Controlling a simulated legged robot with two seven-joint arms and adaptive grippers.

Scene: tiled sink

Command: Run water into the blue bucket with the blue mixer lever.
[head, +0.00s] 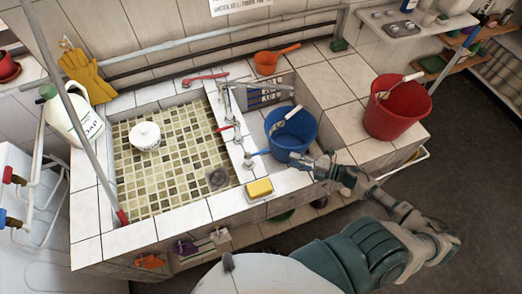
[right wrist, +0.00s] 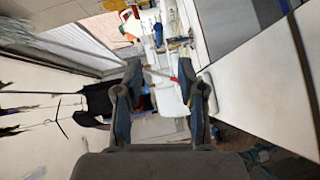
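The blue mixer lever (head: 257,153) sticks out from the tap ledge, just left of the bucket's front side. A red lever (head: 228,127) is farther back on the same ledge. My right gripper (head: 308,162) is at the front right of the bucket, right of the blue lever and apart from it. In the right wrist view its two fingers (right wrist: 160,76) are spread with nothing held between them. My left gripper is out of view.
A yellow sponge (head: 259,188) lies on the front tiled rim. A red bucket (head: 397,110) stands on the right counter. An orange pan (head: 266,62) is on the back ledge.

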